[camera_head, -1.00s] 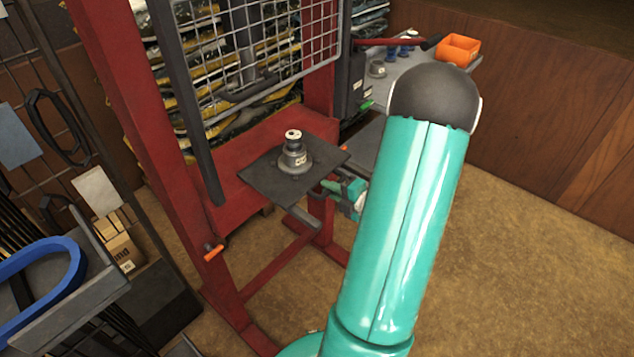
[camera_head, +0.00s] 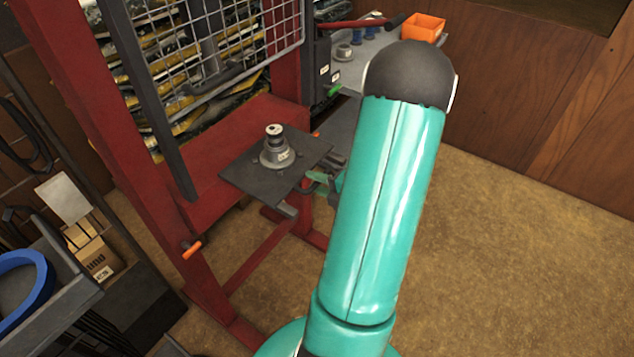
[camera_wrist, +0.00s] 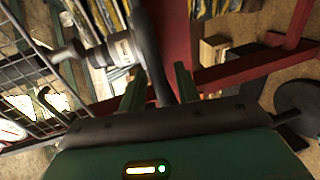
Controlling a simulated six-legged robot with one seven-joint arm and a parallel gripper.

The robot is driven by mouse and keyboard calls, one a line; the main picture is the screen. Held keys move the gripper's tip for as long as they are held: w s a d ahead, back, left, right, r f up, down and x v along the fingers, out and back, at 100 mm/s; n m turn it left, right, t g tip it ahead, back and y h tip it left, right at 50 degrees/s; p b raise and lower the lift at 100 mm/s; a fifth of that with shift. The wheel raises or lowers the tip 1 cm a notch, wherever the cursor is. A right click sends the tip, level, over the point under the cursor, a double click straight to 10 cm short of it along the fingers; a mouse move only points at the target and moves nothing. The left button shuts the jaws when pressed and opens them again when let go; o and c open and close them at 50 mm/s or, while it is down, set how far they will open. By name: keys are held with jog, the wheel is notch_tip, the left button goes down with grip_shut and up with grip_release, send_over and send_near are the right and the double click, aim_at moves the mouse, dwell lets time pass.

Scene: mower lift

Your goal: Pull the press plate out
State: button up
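The press plate (camera_head: 245,180) is a dark flat square plate that juts out from the red press. A grey stepped cylinder (camera_head: 277,152) stands upright on it. My gripper (camera_head: 328,180) is at the plate's right edge in the head view, partly hidden behind my teal arm. In the wrist view, the plate (camera_wrist: 148,45) appears nearly edge-on, with the cylinder (camera_wrist: 112,50) at its left. The two green fingers of my gripper (camera_wrist: 160,88) are apart, with the plate's edge reaching between them. A gap shows on the right finger's side.
The red press frame (camera_head: 90,110) with a wire mesh guard (camera_head: 215,50) stands behind the plate. An orange-ended handle (camera_head: 192,249) sticks out at its lower left. An orange bin (camera_head: 424,27) sits on a bench at the back. The brown floor at right is clear.

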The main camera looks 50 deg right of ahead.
jog(key=shift+s, duration=0.1)
jog(key=v, duration=1.3)
jog(key=shift+s, duration=0.3)
jog(key=shift+a+r, duration=0.1)
jog(key=w+a+r+n+g+y, duration=0.35)
jog(key=w+a+n, duration=0.25)
jog(key=a+n, duration=0.25)
jog(key=w+a+r+n+g+y, duration=0.3)
jog(key=w+a+n+g+y, duration=0.15)
jog(key=a+n, duration=0.45)
jog(key=a+r+m+h, duration=0.3)
jog(key=a+m, duration=0.3)
jog(key=m, duration=0.6)
jog(key=a+r+m+g+h, duration=0.1)
jog(key=a+r+m, duration=0.4)
jog(key=m, duration=0.7)
jog(key=a+r+m+g+h, duration=0.1)
jog(key=a+r+m+h, duration=0.3)
jog(key=a+m, duration=0.3)
jog(key=m, duration=0.5)
jog(key=shift+w+h, duration=0.3)
